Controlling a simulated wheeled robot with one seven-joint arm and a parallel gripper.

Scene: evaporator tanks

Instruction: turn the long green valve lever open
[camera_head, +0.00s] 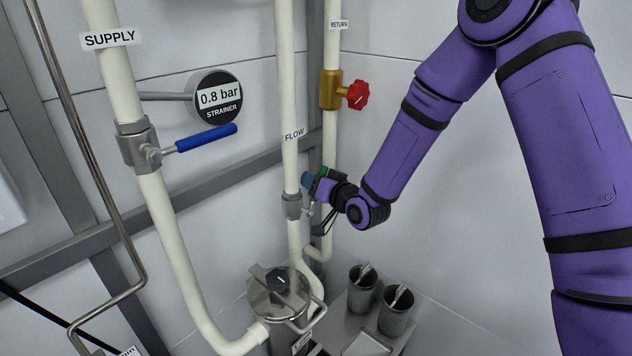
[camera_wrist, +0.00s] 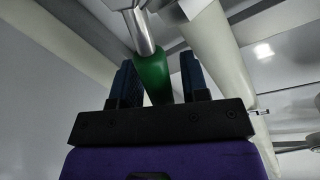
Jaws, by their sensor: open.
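The green valve lever (camera_wrist: 153,76) runs down between my gripper's two fingers in the wrist view. Its metal stem (camera_wrist: 139,32) shows above it. My gripper (camera_wrist: 160,80) is open around the lever, with a gap on each side, wider on the right. In the head view my gripper (camera_head: 314,184) is beside the FLOW pipe (camera_head: 290,160), just above its grey valve body (camera_head: 291,206). Only a bit of green shows there; my gripper hides most of the lever.
The RETURN pipe (camera_head: 331,140), with a brass valve and red knob (camera_head: 357,95), stands close behind my gripper. A blue lever (camera_head: 207,138) is on the SUPPLY pipe (camera_head: 122,75) at left. A lidded strainer (camera_head: 280,300) and two mesh baskets (camera_head: 396,312) are below. Room right of my forearm is clear.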

